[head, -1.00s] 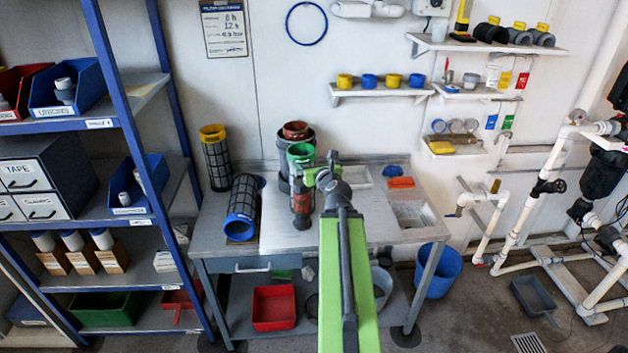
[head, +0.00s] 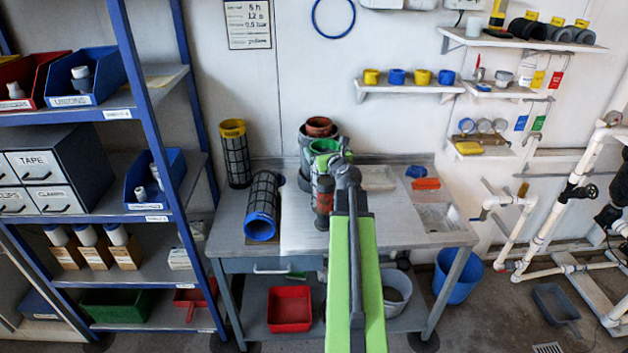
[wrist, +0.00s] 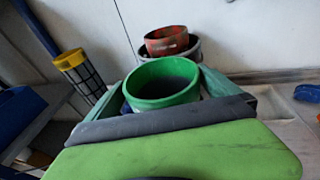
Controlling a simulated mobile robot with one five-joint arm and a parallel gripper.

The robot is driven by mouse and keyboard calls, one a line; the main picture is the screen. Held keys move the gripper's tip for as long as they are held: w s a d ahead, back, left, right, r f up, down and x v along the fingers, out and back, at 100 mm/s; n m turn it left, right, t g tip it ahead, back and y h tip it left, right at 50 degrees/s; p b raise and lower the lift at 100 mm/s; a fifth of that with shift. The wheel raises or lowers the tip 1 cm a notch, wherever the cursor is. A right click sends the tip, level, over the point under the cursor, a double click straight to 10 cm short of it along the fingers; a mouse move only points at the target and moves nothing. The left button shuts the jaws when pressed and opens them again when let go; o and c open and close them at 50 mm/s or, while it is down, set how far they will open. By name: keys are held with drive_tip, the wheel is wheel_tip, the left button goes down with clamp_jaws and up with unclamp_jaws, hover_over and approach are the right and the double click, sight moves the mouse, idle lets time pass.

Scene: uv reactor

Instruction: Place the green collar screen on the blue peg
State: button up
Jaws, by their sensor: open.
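The green collar screen (head: 322,147) stands upright at the back of the bench, its lower part largely hidden. In the wrist view its green collar (wrist: 160,82) is a wide open ring. My gripper (head: 333,158) is open, with one finger on each side of the collar in the wrist view; I cannot tell whether they touch it. A blue-collared screen (head: 262,205) lies on its side on the bench to the left. Blue pieces (head: 396,77) sit on a wall shelf; I cannot make out for sure which thing is the blue peg.
A red-collared screen (head: 319,126) stands right behind the green one. A dark and orange cylinder (head: 323,196) stands in front. A yellow-collared screen (head: 235,155) stands at the back left. The blue shelving (head: 150,110) bounds the left; the bench (head: 300,232) is clear around its middle.

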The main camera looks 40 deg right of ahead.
drive_tip(key=shift+d+f, duration=0.1)
drive_tip(key=shift+d, duration=0.3)
drive_tip(key=shift+s, duration=0.2)
drive_tip(key=shift+r, duration=0.25)
drive_tip(key=shift+c, duration=0.4)
drive_tip(key=shift+w+a+f, duration=0.1)
drive_tip(key=shift+w+a, duration=0.05)
drive_tip(key=shift+w, duration=0.05)
drive_tip(key=c, duration=1.7)
